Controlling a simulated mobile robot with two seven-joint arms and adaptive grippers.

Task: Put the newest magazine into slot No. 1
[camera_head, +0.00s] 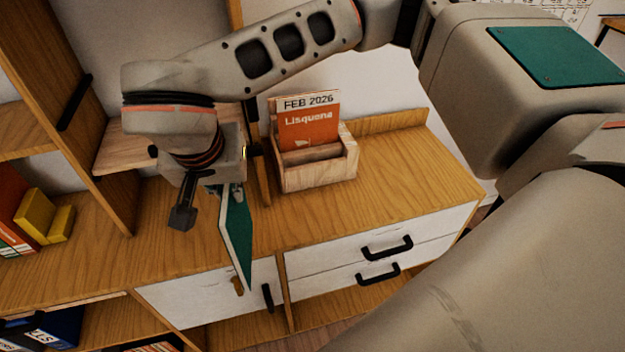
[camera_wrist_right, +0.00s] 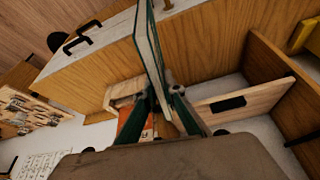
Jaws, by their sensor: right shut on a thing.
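My right gripper (camera_head: 216,188) is shut on a thin magazine with a green cover (camera_head: 238,238), held upright and edge-on; its title and date cannot be read. The wrist view shows the green magazine (camera_wrist_right: 149,45) between the fingers (camera_wrist_right: 163,100). A wooden magazine holder (camera_head: 320,178) stands on the cabinet top, right of and behind the gripper. An orange magazine (camera_head: 309,128) marked "FEB 2026 Lisquena" stands upright in its rear part. The front part of the holder looks empty. No slot numbers can be read. My left gripper is out of view.
The wooden cabinet top (camera_head: 400,165) is clear right of the holder. White drawers with black handles (camera_head: 387,247) are below. Shelf uprights (camera_head: 75,115) rise at the left, with yellow blocks (camera_head: 36,214) and books beside them. A thin wooden upright stands close left of the holder.

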